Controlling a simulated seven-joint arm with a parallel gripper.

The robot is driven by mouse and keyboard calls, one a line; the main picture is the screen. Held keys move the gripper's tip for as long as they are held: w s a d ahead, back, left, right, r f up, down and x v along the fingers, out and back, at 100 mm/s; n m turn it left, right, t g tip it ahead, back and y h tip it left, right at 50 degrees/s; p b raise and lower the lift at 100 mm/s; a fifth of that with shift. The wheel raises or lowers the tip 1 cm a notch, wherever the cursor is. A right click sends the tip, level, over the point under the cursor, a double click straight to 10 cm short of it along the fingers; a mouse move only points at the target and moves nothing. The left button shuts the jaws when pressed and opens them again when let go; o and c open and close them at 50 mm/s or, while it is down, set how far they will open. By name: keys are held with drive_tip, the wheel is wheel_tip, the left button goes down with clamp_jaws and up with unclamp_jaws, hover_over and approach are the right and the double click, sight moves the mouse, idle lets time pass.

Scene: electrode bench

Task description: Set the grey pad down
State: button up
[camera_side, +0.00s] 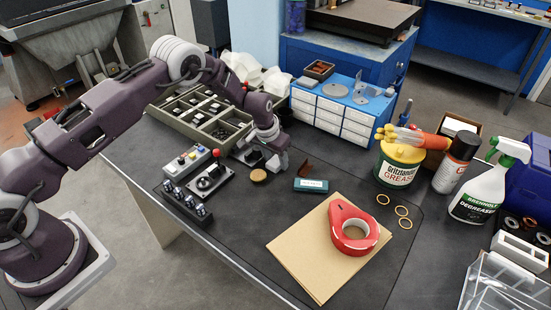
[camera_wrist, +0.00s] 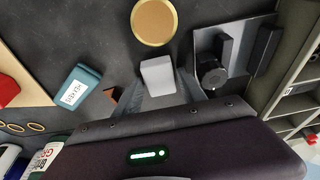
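The grey pad (camera_wrist: 158,76) is a small pale grey block. In the wrist view it sits between the two fingers of my gripper (camera_wrist: 165,92), which close on it from both sides. In the side view my gripper (camera_side: 274,153) points down over the dark bench, with the pale pad (camera_side: 277,165) at its tip. I cannot tell whether the pad's underside touches the bench. A round tan disc with a brass rim (camera_side: 258,175) lies close by; it also shows in the wrist view (camera_wrist: 154,20), apart from the pad.
A black fixture with a knob (camera_wrist: 213,70) stands right beside my gripper in the wrist view. A teal box (camera_side: 311,185) and a small brown piece (camera_side: 305,170) lie nearby. A compartment tray (camera_side: 205,115) stands behind. The bench (camera_side: 240,215) is clear towards the front.

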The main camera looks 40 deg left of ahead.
drive_tip(key=v, duration=1.2)
drive_tip(key=shift+r, duration=0.2)
drive_tip(key=s+d+r+t, duration=0.1)
drive_tip(key=s+r, duration=0.8)
drive_tip(key=r, duration=0.3)
drive_tip(key=s+r, duration=0.8)
drive_tip(key=r, duration=0.4)
drive_tip(key=s+t, duration=0.1)
drive_tip(key=s, duration=2.1)
drive_tip(key=shift+s+r, duration=0.2)
drive_tip(key=shift+r, duration=0.05)
